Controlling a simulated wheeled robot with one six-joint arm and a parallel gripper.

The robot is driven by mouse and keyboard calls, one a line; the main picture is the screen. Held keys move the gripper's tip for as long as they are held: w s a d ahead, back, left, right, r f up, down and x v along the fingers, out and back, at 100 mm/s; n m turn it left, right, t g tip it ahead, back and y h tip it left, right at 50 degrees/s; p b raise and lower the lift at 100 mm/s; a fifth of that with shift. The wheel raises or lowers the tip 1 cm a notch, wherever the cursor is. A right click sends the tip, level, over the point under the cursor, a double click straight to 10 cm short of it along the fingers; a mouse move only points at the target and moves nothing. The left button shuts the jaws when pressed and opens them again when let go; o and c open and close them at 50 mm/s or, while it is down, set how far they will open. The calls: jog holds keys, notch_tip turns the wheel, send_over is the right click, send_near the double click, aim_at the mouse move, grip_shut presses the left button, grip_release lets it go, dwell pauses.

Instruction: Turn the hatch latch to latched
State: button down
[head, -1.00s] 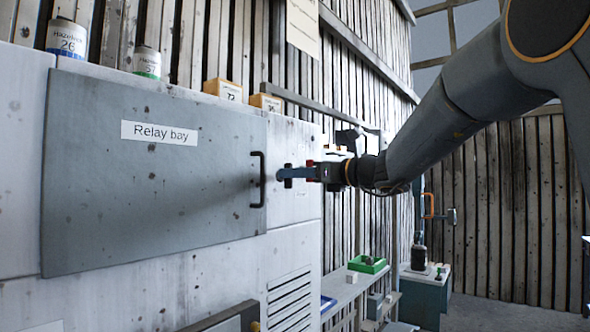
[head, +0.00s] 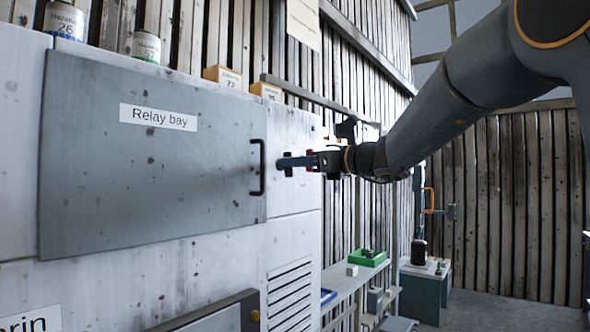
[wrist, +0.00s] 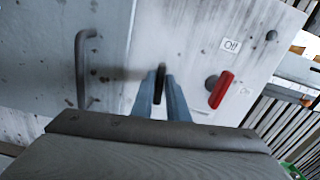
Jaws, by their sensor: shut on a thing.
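The hatch is the grey door (head: 150,165) labelled "Relay bay", lying flat against the pale cabinet front. It has a black bar handle (head: 259,168), which also shows at the left of the wrist view (wrist: 84,70). The hatch latch (wrist: 160,76) is a small dark lever just right of the door's edge. In the wrist view it stands about upright between my fingers, partly hidden by them. My gripper (wrist: 159,88) has its blue-grey fingers closed on the latch. In the head view my gripper (head: 289,162) reaches the latch from the right.
A red switch lever (wrist: 221,90) sits close to the right of my fingers, with an "Off" label (wrist: 231,45) above it. A shelf with a green tray (head: 369,259) is beyond the cabinet.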

jog(key=n+b, duration=0.5)
jog(key=b, duration=0.3)
jog(key=n+b, duration=0.6)
jog(key=b, duration=0.3)
jog(key=f+n+b, duration=0.1)
jog(key=n+b, duration=0.4)
jog(key=b, duration=0.3)
jog(key=shift+s+a+n, duration=0.15)
jog(key=shift+s+n, duration=0.05)
jog(key=shift+n, duration=0.2)
jog(key=shift+r+b, duration=0.1)
jog(key=shift+b, duration=0.25)
jog(key=c, duration=1.8)
grip_release()
jog(key=b+v, duration=0.1)
jog(key=v, duration=0.7)
